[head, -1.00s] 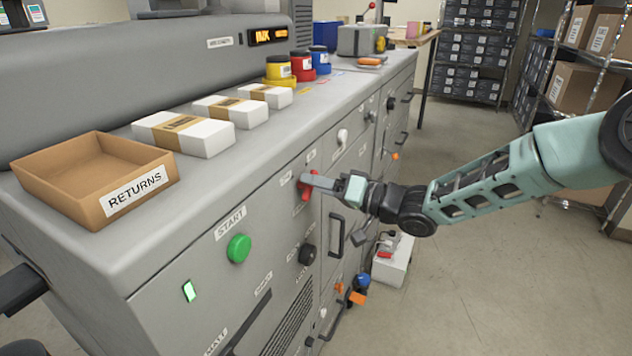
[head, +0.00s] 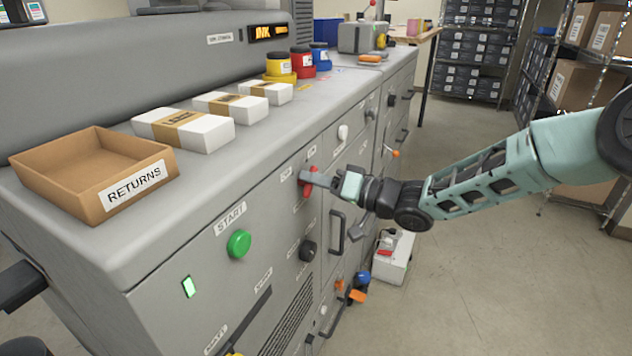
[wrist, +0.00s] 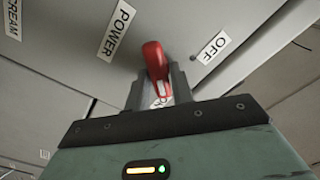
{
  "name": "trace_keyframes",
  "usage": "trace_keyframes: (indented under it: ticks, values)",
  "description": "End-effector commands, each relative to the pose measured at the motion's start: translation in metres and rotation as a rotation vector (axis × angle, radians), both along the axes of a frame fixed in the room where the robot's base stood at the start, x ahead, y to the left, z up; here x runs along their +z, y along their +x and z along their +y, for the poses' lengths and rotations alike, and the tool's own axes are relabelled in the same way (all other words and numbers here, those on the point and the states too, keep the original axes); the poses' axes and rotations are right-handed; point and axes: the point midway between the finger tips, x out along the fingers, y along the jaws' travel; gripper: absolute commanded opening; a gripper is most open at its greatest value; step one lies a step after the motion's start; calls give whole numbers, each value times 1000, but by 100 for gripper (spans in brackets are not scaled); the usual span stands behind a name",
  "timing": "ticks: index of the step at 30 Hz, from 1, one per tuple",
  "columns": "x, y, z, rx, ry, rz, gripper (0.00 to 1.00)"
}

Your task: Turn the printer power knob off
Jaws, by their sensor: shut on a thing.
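The red power knob (head: 308,181) is on the grey printer's front panel, right of and above the round green START button (head: 239,244). In the wrist view the red knob (wrist: 157,62) sits between the grey fingers, beside the POWER label (wrist: 117,30) and the OFF label (wrist: 213,46). My gripper (head: 316,179) reaches in from the right and is shut on the red knob. In the wrist view my gripper (wrist: 158,84) hides the knob's lower part. The knob's far end points up in that view, between the two labels.
A black knob (head: 307,251) and a door handle (head: 337,231) are close below my gripper. A white knob (head: 343,132) is above right. The RETURNS tray (head: 95,175) and wrapped paper stacks (head: 183,131) stand on top.

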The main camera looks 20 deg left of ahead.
Motion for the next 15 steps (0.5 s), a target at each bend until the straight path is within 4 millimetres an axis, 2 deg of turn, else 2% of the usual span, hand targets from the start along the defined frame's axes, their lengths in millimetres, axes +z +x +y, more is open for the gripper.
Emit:
trace_keyframes:
  ticks: [15]
  values:
    - [-3, -3, 0, 1, -33, -427, 1]
